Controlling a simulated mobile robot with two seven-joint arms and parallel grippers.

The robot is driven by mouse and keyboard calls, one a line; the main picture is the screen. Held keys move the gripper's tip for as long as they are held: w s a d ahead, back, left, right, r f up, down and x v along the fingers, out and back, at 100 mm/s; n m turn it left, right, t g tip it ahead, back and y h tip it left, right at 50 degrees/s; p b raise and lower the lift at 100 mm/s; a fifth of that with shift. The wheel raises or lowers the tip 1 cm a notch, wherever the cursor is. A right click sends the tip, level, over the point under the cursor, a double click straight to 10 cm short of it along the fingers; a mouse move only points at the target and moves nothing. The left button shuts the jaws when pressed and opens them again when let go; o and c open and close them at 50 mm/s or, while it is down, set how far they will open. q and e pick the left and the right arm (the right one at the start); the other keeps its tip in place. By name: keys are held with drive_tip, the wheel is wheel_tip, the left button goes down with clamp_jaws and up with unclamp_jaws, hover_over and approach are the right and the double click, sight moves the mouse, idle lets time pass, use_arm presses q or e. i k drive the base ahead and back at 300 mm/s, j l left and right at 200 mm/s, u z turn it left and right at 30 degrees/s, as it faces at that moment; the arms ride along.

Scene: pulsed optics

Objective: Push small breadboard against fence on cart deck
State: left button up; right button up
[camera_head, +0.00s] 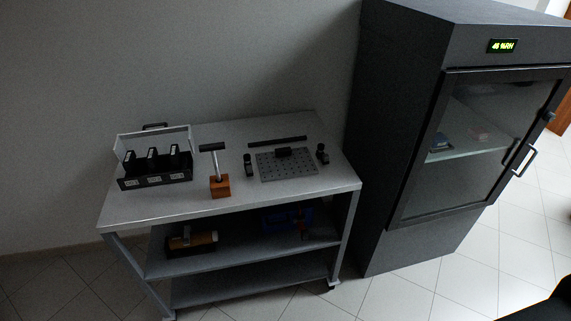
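The small breadboard (287,169) is a grey plate with a grid of holes. It lies flat on the right half of the cart deck (268,198). The fence (277,141) is a thin black bar on the deck behind the breadboard. A narrow strip of deck shows between them, so they look apart. A small black block (283,153) sits at the breadboard's back edge. Neither of my grippers is in view; a dark shape at the bottom right corner may be part of my arm.
Black posts stand left (248,166) and right (322,154) of the breadboard. A hammer-shaped tool stands in an orange-brown block (220,186). A black bin rack (155,176) is on the left. A dark cabinet (405,130) stands right of the cart. The front deck is clear.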

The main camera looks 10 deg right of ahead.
sight(284, 163)
drive_tip(key=i+l, duration=0.5)
drive_tip(key=i, duration=0.15)
drive_tip(key=i+l, duration=0.45)
drive_tip(key=i, duration=0.15)
